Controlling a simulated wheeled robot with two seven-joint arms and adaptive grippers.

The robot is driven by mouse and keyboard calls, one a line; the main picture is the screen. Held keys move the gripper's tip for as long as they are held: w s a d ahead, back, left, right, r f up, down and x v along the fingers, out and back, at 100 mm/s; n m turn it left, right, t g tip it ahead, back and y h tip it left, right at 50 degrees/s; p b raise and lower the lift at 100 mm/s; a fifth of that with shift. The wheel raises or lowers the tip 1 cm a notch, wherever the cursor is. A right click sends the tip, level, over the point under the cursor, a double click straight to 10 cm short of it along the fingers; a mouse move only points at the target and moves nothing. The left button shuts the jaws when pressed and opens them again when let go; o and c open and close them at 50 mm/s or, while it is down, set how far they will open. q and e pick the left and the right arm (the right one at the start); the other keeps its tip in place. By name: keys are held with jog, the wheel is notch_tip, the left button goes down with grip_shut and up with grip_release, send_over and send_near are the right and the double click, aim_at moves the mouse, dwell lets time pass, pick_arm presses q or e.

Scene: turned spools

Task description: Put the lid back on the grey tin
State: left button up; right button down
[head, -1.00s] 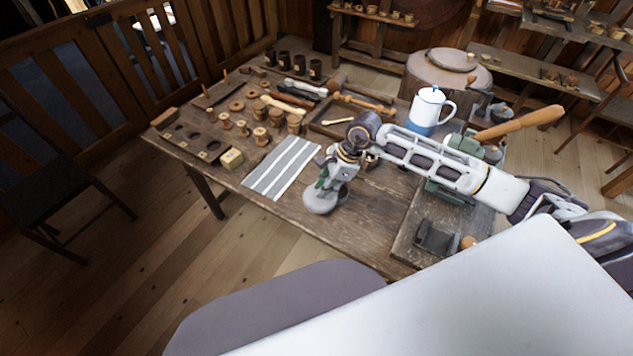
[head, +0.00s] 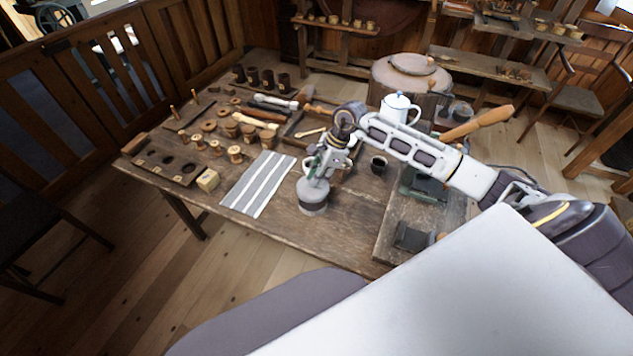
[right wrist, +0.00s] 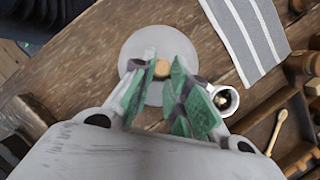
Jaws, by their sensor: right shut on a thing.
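The grey tin (head: 313,208) stands on the workbench, just right of the striped cloth. Its round grey lid (head: 311,187) is at the top of the tin, level as far as I see; I cannot tell whether it rests on the rim or hangs just above. My right gripper (head: 318,174) points down over it. In the right wrist view, the green-padded fingers of the gripper (right wrist: 163,72) are shut on the lid's wooden knob (right wrist: 162,68). There the lid (right wrist: 138,42) hides the tin. My left gripper is not in view.
A striped cloth (head: 259,184) lies left of the tin. A white mug (head: 308,163) is close behind the gripper, a dark cup (head: 378,164) to the right. A white-blue pot (head: 399,108) stands farther back. Spools and a holed block (head: 165,166) fill the left. Bench in front is clear.

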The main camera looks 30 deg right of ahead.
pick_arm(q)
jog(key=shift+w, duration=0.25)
pick_arm(e)
jog(key=shift+w+n, duration=0.1)
jog(key=shift+n, duration=0.2)
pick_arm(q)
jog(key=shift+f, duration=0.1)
pick_arm(e)
jog(key=shift+f, duration=0.2)
